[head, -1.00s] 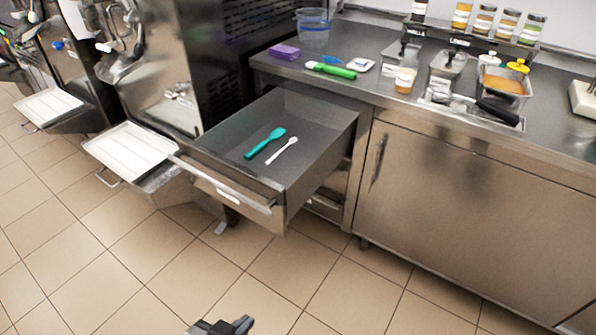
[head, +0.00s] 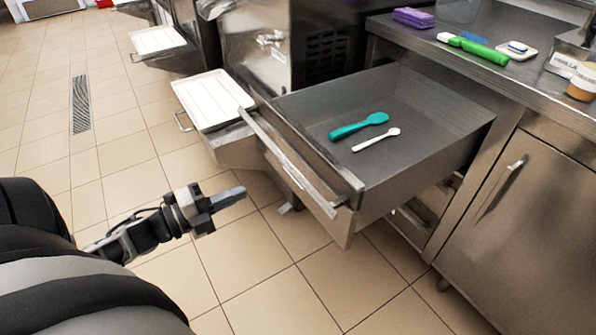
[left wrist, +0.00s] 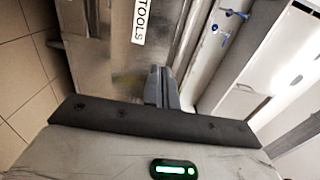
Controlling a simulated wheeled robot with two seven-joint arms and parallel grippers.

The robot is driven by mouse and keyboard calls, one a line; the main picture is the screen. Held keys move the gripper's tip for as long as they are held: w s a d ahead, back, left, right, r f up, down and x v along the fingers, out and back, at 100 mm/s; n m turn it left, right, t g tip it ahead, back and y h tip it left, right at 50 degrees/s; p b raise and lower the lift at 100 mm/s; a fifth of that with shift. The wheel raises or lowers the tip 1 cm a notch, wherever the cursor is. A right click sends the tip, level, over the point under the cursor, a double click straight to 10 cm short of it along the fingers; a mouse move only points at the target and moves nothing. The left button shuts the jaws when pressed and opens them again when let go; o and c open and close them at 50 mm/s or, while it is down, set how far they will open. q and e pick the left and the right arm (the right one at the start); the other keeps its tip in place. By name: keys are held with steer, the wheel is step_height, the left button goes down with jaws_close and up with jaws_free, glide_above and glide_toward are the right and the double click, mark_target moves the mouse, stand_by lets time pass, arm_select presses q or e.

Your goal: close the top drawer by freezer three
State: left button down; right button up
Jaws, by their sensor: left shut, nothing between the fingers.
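The top drawer (head: 430,170) is pulled well out of the steel counter in the head view. A teal spatula (head: 358,126) and a white spoon (head: 376,139) lie inside it. Its front carries a long handle (head: 290,170). My left gripper (head: 240,192) is shut and empty, in front of the drawer front and apart from it. In the left wrist view my shut fingers (left wrist: 160,88) point toward a steel front with a TOOLS label (left wrist: 139,20). My right gripper is not in view.
A freezer (head: 262,50) stands left of the drawer, with a white tray (head: 213,98) jutting out beside the drawer front. The counter top (head: 470,55) holds a purple sponge block (head: 413,18) and a green-handled tool (head: 478,48). The tiled floor at left is clear.

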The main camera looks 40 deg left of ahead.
mark_target(299, 167)
arm_select(q)
steer(key=b+x, duration=0.1)
steer(key=x, duration=1.2)
steer(key=shift+r, duration=0.1)
steer(key=shift+w+d, duration=0.1)
